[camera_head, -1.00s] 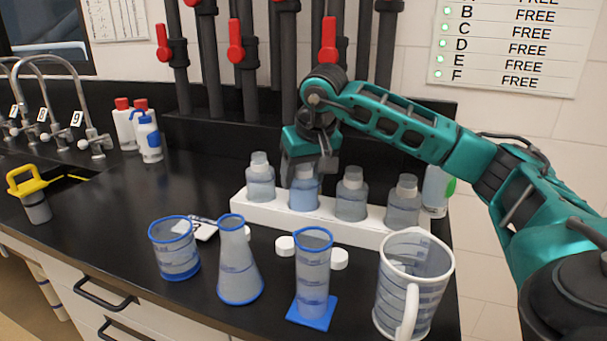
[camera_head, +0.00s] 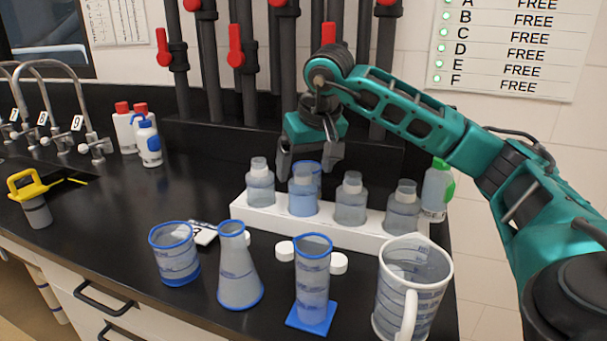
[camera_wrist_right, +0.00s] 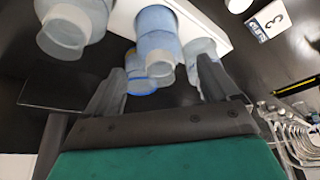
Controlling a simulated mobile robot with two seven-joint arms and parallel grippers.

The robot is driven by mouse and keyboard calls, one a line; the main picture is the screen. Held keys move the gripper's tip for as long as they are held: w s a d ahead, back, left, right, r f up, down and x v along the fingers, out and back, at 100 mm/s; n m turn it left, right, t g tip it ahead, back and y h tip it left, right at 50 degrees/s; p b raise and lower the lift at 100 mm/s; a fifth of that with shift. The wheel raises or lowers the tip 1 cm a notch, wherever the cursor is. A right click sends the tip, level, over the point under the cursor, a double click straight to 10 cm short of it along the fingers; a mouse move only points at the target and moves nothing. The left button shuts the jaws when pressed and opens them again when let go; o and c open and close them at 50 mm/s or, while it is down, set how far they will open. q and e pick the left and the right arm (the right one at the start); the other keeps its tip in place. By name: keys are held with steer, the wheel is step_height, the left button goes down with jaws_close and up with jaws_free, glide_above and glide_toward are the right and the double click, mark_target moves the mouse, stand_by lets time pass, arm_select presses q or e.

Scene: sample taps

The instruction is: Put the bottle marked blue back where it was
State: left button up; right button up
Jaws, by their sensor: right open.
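The blue-tinted bottle (camera_head: 303,196) stands upright in the white rack (camera_head: 272,217), second from the left. It also shows in the right wrist view (camera_wrist_right: 156,38), between two paler bottles. No marking on it can be read. My left gripper is not in view.
Clear bottles (camera_head: 260,184) (camera_head: 351,200) (camera_head: 403,210) share the rack. A blue-rimmed vessel (camera_head: 315,172) stands behind the blue-tinted bottle. In front are a beaker (camera_head: 175,255), flask (camera_head: 238,268), cylinder (camera_head: 313,280) and jug (camera_head: 412,290). Pipes with red valves (camera_head: 236,54) rise behind. The counter's left middle is clear.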

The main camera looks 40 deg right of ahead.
steer(key=d+p+v, duration=0.1)
steer(key=v, duration=0.7)
steer(key=shift+a, duration=0.45)
